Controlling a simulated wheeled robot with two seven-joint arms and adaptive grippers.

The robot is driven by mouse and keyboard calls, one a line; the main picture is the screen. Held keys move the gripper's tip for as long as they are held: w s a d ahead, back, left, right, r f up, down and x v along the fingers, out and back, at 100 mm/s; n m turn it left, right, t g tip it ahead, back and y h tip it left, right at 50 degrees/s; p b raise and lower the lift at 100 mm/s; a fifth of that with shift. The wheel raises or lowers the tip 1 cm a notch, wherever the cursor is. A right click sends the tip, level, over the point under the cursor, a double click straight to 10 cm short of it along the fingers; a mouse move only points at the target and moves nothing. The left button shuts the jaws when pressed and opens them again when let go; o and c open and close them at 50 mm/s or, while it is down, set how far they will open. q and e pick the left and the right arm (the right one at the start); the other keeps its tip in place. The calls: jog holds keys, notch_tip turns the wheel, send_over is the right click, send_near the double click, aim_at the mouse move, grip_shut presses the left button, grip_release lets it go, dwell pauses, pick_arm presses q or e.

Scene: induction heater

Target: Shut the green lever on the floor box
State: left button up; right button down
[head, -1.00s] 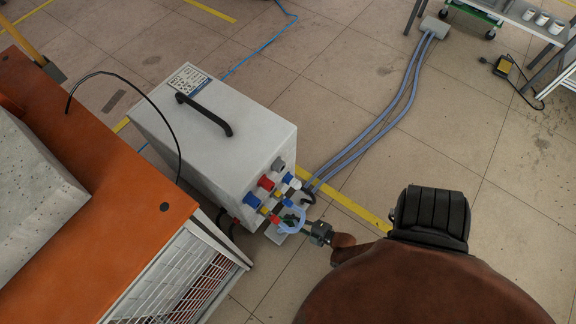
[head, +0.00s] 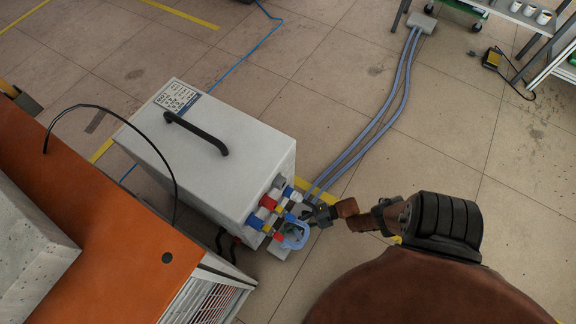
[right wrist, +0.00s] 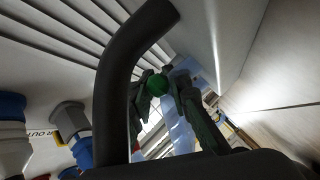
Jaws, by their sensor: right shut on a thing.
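The floor box (head: 235,150) is a light grey case with a black top handle. Red, blue and yellow connectors sit on its front end. My right gripper (head: 306,217) is at that end, close to the connectors and a pale blue looped hose (head: 294,236). In the right wrist view, the round green knob of the lever (right wrist: 157,84) sits between the two dark fingers of my right gripper (right wrist: 164,82), which are shut on it. The rest of the lever is hidden by the fingers and a thick black curved tube. My left gripper is not in view.
An orange-topped unit (head: 110,240) stands close on the left of the box. Grey-blue hoses (head: 378,130) run across the floor to the back. A shelf table (head: 520,20) is at the top right.

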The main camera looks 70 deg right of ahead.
jog(key=shift+s+d+f, duration=0.1)
jog(key=shift+d+f, duration=0.05)
jog(key=shift+d, duration=0.05)
dwell(0.3)
jog(key=c, duration=2.1)
grip_release()
jog(key=shift+a, duration=0.1)
jog(key=v, duration=1.1)
jog(key=shift+s+d+r, duration=0.2)
jog(key=shift+d, duration=0.15)
